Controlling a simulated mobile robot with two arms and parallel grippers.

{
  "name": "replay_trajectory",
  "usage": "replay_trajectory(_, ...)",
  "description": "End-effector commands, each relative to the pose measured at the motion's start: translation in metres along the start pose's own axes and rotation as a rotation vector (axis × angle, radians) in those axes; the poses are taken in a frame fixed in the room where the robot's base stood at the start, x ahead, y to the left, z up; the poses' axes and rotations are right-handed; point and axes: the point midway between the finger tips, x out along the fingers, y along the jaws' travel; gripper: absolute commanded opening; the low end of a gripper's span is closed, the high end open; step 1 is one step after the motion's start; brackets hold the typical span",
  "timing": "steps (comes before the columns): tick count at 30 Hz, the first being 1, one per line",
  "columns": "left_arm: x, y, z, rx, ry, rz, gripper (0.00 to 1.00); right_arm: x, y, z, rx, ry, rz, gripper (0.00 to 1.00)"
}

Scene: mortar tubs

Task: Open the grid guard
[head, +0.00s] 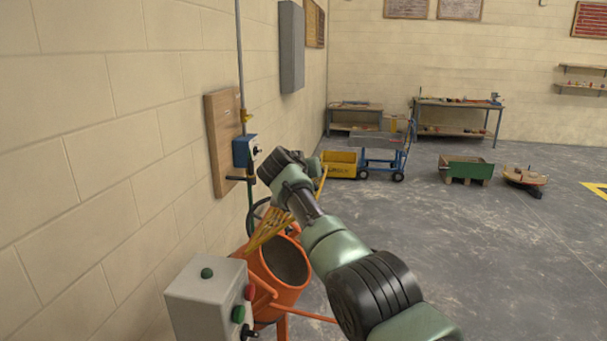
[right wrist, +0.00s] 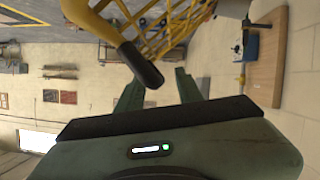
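The grid guard (head: 266,230) is a yellow barred frame on the orange mixer drum (head: 292,287) in the head view. It looks tilted up, with the drum's dark mouth showing beside it; my right arm covers part of it. In the right wrist view the yellow bars (right wrist: 172,32) lie beyond the fingers. A yellow handle with a black grip (right wrist: 140,64) reaches toward my right gripper (right wrist: 160,88). Its fingers are apart, with the grip's end near the gap between them; I cannot tell whether they touch. My left gripper is not in view.
A grey control box (head: 205,296) with green and red buttons stands in front of the mixer. A wooden board (head: 222,140) with a blue box (head: 241,150) is on the left wall. A yellow bin (head: 339,163) and a cart (head: 376,143) stand behind.

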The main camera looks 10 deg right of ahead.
Motion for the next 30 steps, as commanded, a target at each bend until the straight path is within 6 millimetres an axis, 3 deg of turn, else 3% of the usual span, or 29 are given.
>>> replay_trajectory(9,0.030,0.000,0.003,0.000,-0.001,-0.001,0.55,-0.033,-0.002,0.005,0.003,0.001,-0.004,0.36)
replay_trajectory(18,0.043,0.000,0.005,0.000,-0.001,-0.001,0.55,-0.067,-0.002,0.003,0.001,-0.001,-0.004,0.36)
replay_trajectory(30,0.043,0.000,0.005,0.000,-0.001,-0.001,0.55,-0.071,-0.002,0.001,-0.001,-0.001,-0.004,0.36)
